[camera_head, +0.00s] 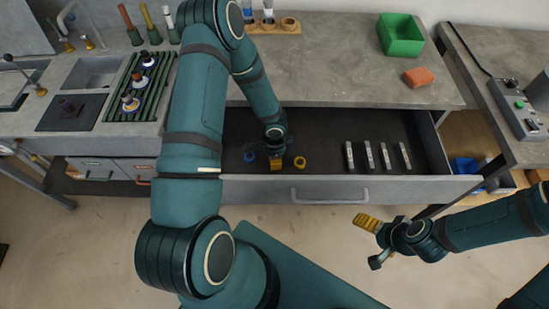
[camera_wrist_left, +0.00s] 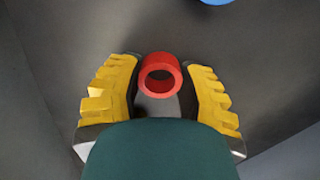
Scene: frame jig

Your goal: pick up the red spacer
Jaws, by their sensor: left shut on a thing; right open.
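The red spacer (camera_wrist_left: 160,75) is a short red ring, seen in the left wrist view between the two yellow fingers. My left gripper (camera_head: 276,166) reaches down into the open drawer (camera_head: 430,150), and its fingers also show in the left wrist view (camera_wrist_left: 162,88). It is shut on the red spacer. In the head view the spacer is hidden by the gripper. My right gripper (camera_head: 371,242) is open and empty, in front of the drawer over the floor.
In the drawer, a blue ring (camera_head: 249,156) lies left of my left gripper and an orange ring (camera_head: 300,162) right of it. Several metal bars (camera_head: 368,156) stand farther right. A green bin (camera_head: 400,36) and an orange block (camera_head: 418,76) are on the worktop.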

